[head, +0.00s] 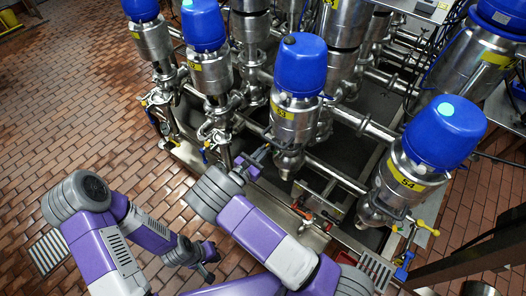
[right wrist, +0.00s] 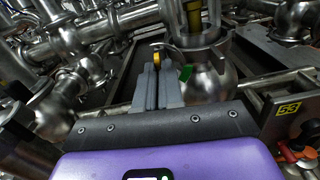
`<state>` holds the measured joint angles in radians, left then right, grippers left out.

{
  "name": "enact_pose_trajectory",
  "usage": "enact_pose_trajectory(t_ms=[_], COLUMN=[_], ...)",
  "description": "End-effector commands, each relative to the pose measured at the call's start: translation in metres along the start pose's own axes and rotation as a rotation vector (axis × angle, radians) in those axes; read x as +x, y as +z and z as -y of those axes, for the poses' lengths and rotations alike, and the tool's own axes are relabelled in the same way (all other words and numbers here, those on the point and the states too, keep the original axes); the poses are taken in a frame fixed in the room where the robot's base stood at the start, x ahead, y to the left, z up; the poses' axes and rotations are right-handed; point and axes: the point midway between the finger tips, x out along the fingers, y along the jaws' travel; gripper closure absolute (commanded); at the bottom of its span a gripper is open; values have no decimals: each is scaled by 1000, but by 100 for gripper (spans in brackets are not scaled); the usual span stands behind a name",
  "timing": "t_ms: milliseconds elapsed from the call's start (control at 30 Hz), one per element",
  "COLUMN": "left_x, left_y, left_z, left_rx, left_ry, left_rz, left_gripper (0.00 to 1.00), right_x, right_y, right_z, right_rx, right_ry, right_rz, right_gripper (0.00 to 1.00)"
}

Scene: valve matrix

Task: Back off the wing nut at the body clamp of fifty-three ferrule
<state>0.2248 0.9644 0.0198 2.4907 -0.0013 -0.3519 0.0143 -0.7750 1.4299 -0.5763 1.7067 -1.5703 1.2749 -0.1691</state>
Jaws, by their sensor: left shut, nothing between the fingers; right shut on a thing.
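The valve with the yellow 53 label (head: 283,112) and blue cap stands upright right of centre in the head view. My right gripper (head: 264,152) reaches its lower body from the left. In the right wrist view, my right gripper (right wrist: 157,72) is shut on a small yellow wing nut (right wrist: 156,57) at the clamp beside the steel valve body (right wrist: 205,82). The fingers hide part of the nut, and the clamp ring is only partly visible. My left gripper (head: 207,262) is shut and empty, low over the brick floor, away from the valves.
The valve labelled 54 (head: 411,178) stands to the right, with yellow-handled fittings below it. More blue-capped valves (head: 204,25) and steel pipes crowd the back. A yellow 53 tag (right wrist: 288,108) and an orange-red knob (right wrist: 304,154) lie right of my right gripper. The brick floor (head: 70,90) at left is clear.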

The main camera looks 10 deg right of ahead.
Motion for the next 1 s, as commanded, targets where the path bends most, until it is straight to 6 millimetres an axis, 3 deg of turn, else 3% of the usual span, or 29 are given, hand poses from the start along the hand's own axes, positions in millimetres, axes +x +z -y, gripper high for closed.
enact_pose_trajectory(t_ms=[67, 100, 233, 267, 567, 1000], left_x=[0, 0, 0, 0, -1, -10], left_y=[0, 0, 0, 0, 0, 0], left_z=[0, 0, 0, 0, 0, -4], left_rx=[0, 0, 0, 0, 0, 0], left_ry=[0, 0, 0, 0, 0, 0], left_rz=[0, 0, 0, 0, 0, 0], left_gripper=[100, 100, 100, 100, 100, 100], right_x=[0, 0, 0, 0, -3, -67], right_y=[-1, -1, -1, 0, 0, 0], right_z=[0, 0, 0, 0, 0, 0], right_rx=[0, 0, 1, 1, 1, 1], right_ry=[1, 1, 1, 1, 1, 2], right_rz=[-2, -2, -2, -2, -1, -1], right_gripper=[100, 89, 69, 67, 67, 67])
